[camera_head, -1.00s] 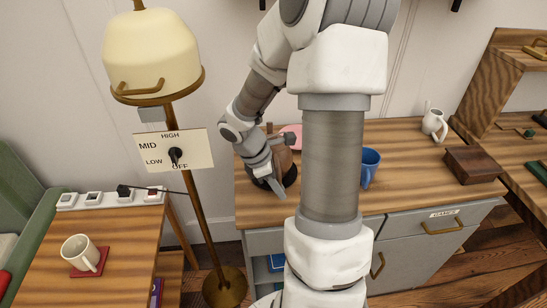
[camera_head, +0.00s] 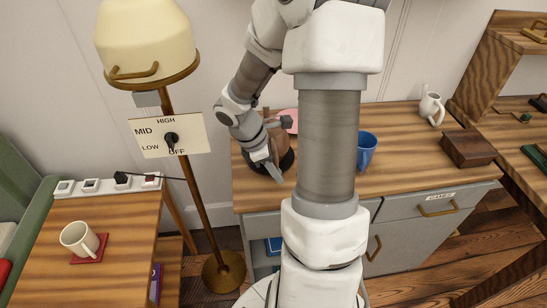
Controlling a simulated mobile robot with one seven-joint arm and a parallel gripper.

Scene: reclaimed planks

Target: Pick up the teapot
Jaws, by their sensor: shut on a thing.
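The teapot appears to be the brown rounded thing (camera_head: 279,137) on the wooden counter, left of my arm's thick upright link. Its lower part is dark. My gripper (camera_head: 272,168) is at its front left side and shut on it, hiding much of its shape. The teapot looks upright. I cannot tell whether its base touches the counter.
A blue mug (camera_head: 367,151) stands to the right on the counter (camera_head: 405,145), with a wooden box (camera_head: 467,149) and a white mug (camera_head: 431,107) farther right. A pink thing (camera_head: 289,117) lies behind the teapot. A floor lamp (camera_head: 147,42) stands at left.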

